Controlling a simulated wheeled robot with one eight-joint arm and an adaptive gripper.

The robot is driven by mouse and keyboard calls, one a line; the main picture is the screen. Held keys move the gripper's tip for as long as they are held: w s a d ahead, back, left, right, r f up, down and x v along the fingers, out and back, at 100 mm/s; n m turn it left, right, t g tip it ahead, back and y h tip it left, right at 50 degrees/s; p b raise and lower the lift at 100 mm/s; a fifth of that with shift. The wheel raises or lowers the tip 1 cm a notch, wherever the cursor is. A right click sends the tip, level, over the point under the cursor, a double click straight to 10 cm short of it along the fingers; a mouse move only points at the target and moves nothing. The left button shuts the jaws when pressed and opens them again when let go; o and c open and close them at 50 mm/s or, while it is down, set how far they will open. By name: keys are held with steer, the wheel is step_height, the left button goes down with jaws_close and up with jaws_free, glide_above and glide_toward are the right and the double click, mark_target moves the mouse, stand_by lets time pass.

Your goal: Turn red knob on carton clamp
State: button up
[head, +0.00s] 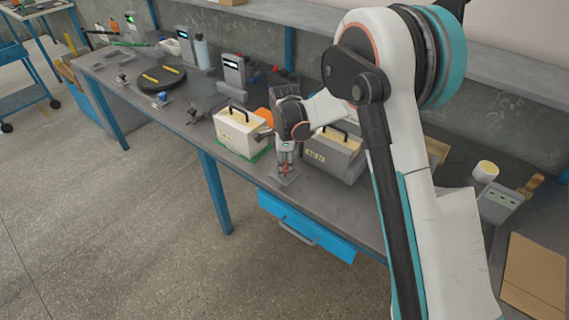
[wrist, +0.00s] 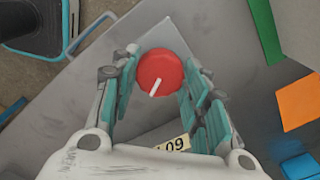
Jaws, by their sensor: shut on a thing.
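The red knob (wrist: 165,62) is round with a white pointer line. In the wrist view it lies between my fingers, with the line slanting from centre towards lower left. My gripper (wrist: 160,75) is shut on the knob from both sides. In the head view my gripper (head: 285,156) points down at the carton clamp near the table's front edge, and a little red (head: 284,169) shows below the fingers. The clamp's grey base plate (head: 285,179) shows under it. The wrist view shows a cream label (wrist: 172,144) beside the knob, partly hidden by my gripper.
A cream box with a handle (head: 236,131) stands close left of my gripper on a green mat. A grey box (head: 330,160) stands close right. A blue drawer (head: 305,228) is below the front edge. A dark round plate (head: 161,79) lies farther left.

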mark_target(285, 166)
stand_by(0.4)
steer(key=o, duration=1)
steer(key=shift+o, duration=0.2)
steer(key=shift+r, duration=0.1)
step_height(285, 166, up, 12)
stand_by(0.4)
